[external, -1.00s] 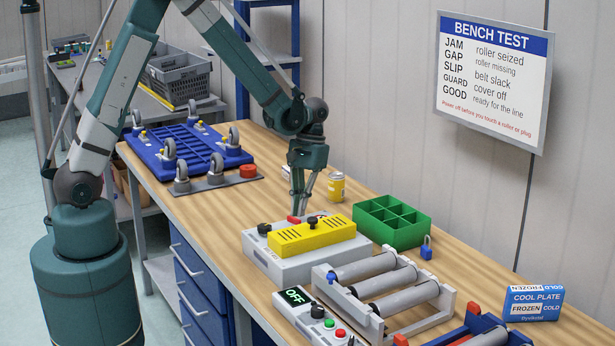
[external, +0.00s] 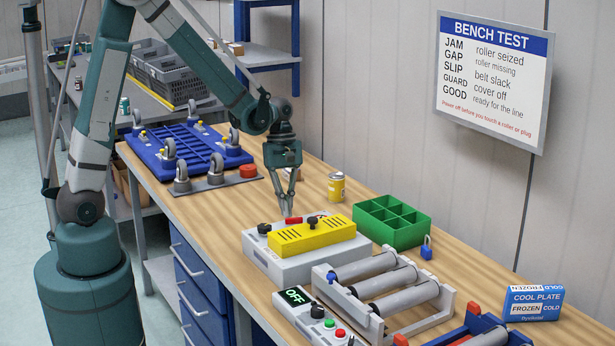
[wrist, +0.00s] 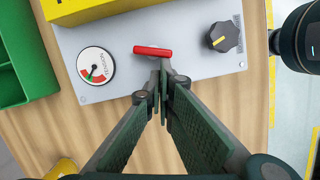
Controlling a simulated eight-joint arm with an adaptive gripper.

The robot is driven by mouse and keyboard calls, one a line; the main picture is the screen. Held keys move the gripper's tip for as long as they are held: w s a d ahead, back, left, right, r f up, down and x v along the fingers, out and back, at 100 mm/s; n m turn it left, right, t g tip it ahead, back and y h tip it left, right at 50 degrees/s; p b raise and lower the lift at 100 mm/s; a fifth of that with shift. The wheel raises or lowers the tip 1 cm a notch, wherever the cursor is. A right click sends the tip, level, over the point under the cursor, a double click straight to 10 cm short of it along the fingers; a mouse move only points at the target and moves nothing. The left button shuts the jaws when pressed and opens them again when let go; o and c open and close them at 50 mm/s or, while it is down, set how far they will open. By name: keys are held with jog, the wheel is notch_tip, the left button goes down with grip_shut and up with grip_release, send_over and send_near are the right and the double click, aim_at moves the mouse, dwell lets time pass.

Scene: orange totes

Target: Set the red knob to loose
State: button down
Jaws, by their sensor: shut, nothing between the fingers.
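The red knob (external: 293,220) is a bar-shaped handle on the far edge of a grey unit (external: 286,271) with a yellow cover. In the wrist view the red knob (wrist: 153,51) lies nearly crosswise, on the grey panel (wrist: 190,66) between a round dial and a black knob. My gripper (external: 287,214) is shut and empty beside the red knob. In the wrist view its fingertips (wrist: 162,68) are close together just below the red bar; I cannot tell whether they touch it. Dial markings are too small to read.
A black knob (wrist: 224,37) and a dial (wrist: 96,66) flank the red knob. The yellow cover (external: 311,236) stands in front, a green divided bin (external: 425,235) to the right. A yellow can (external: 336,187) stands behind. Bare bench lies left of the unit.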

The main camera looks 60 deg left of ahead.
jog(key=shift+s+n, duration=0.15)
jog(key=shift+n, duration=0.25)
jog(key=shift+d, duration=0.4)
jog(key=shift+w+d, duration=0.2)
jog(key=shift+d, duration=0.25)
jog(key=shift+a, duration=0.2)
jog(key=shift+a+b, duration=0.3)
jog(key=shift+a, duration=0.1)
jog(key=a+r, duration=0.6)
jog(key=r, duration=0.3)
jog(key=shift+a+r+p, duration=0.2)
jog(key=shift+r+p, duration=0.2)
